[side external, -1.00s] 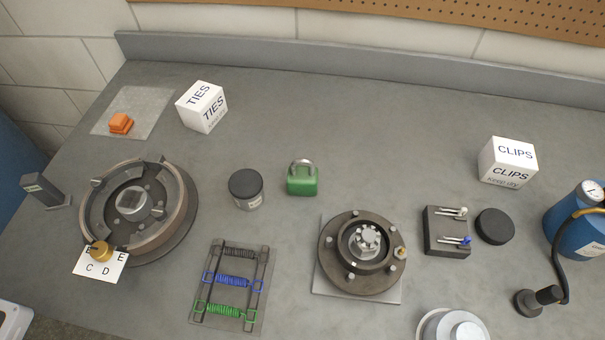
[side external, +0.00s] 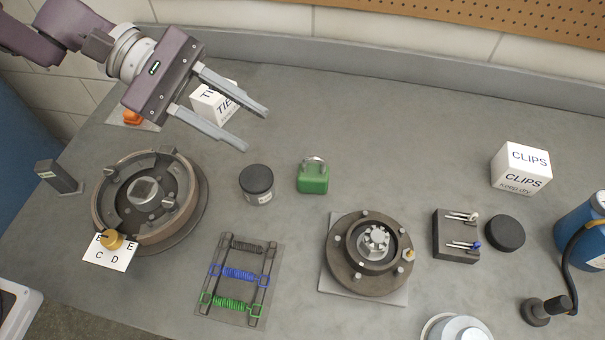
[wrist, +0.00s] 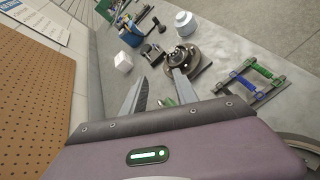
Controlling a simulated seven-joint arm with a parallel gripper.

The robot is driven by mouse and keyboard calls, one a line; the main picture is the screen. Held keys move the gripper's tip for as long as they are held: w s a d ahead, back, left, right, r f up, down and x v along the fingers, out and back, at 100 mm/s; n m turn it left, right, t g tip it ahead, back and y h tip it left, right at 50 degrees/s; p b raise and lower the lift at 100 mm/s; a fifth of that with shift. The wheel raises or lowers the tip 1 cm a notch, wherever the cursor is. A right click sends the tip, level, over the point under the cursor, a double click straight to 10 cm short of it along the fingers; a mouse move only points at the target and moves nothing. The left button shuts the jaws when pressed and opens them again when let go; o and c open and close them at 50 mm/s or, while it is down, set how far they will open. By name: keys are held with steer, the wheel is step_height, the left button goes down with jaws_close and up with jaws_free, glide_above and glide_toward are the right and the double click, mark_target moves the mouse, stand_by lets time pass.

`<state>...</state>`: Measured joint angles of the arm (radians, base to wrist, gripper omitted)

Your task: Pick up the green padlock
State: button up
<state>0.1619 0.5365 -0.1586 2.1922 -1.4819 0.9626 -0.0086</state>
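The green padlock (side external: 312,177) stands upright on the grey bench near the middle of the side view, its grey shackle at the top. In the wrist view a small bit of green (wrist: 168,102) shows between my fingers, mostly hidden. My gripper (side external: 256,130) is above the bench at the upper left of the padlock, apart from it. Its two fingers are spread wide with nothing between them. It also shows in the wrist view (wrist: 160,82).
A dark grey jar (side external: 257,184) stands just left of the padlock. The TIES box (side external: 213,104) is partly behind my fingers. A hub (side external: 368,252) lies in front right, a spring tray (side external: 238,279) in front left. The bench right of the padlock, toward the CLIPS box (side external: 521,167), is clear.

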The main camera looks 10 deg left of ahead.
mark_target(311, 157)
steer(key=w+d+f+n, duration=0.2)
steer(key=d+f, duration=0.1)
steer(key=f, duration=0.2)
steer(key=w+d+f+n+t, duration=0.1)
steer(key=w+d+f+n, duration=0.2)
steer(key=f, duration=0.2)
steer(key=w+d+f+n+t+h, duration=0.1)
steer(key=w+d+f+n, duration=0.1)
steer(key=f, duration=0.4)
steer(key=shift+w+d+n, duration=0.3)
steer(key=shift+d+n, duration=0.2)
steer(key=shift+d, duration=0.1)
steer(key=shift+r, duration=0.1)
steer(key=shift+c, duration=0.4)
jaws_close()
steer(key=shift+r, duration=0.1)
